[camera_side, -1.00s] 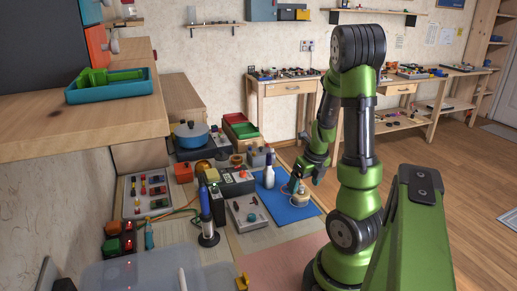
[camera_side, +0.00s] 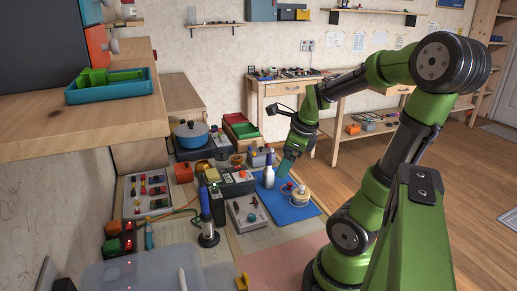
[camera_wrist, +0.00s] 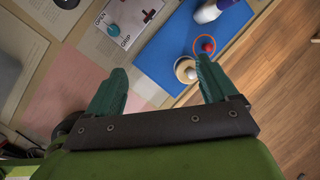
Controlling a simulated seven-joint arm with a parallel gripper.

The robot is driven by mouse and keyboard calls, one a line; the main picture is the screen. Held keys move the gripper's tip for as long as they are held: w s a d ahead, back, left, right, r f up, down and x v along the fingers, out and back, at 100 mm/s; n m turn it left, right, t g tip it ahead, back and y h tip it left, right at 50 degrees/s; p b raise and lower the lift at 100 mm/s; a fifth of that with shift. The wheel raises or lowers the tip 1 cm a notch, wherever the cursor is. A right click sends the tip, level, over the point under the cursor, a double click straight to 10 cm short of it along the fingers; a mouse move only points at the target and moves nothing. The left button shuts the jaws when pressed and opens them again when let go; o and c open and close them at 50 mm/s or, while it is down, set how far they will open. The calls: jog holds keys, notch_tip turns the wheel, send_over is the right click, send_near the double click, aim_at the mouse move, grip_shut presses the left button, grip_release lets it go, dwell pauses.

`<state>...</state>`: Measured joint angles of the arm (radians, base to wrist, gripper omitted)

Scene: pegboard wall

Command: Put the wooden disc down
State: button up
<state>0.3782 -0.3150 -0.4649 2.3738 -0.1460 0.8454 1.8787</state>
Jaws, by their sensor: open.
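A pale wooden disc-shaped piece (camera_side: 300,200) stands on the blue mat (camera_side: 281,209) near its right edge. In the wrist view the same pale round piece (camera_wrist: 185,70) shows on the blue mat (camera_wrist: 165,55), just beyond my right-hand finger. I cannot tell whether it is one disc or a small stack. My gripper (camera_side: 286,166) is in the air above and left of it, apart from it. In the wrist view its fingers (camera_wrist: 161,76) are spread wide with nothing between them.
A white bottle (camera_side: 268,170) stands on the mat's far part. A red ball (camera_wrist: 208,46) ringed in orange sits close to the wooden piece. A grey switch box (camera_side: 247,212) lies left of the mat. Wooden floor is clear to the right.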

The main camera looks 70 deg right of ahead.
jog(key=w+a+r+n+t+y, duration=0.1)
jog(key=a+r+n, duration=0.2)
jog(key=a+n, duration=0.8)
jog(key=w+a+r+n+t+y, duration=0.2)
jog(key=a+r+n, duration=0.2)
jog(key=a+n, duration=0.8)
jog(key=n, duration=0.7)
jog(key=shift+a, duration=0.25)
jog(key=shift+w, duration=0.1)
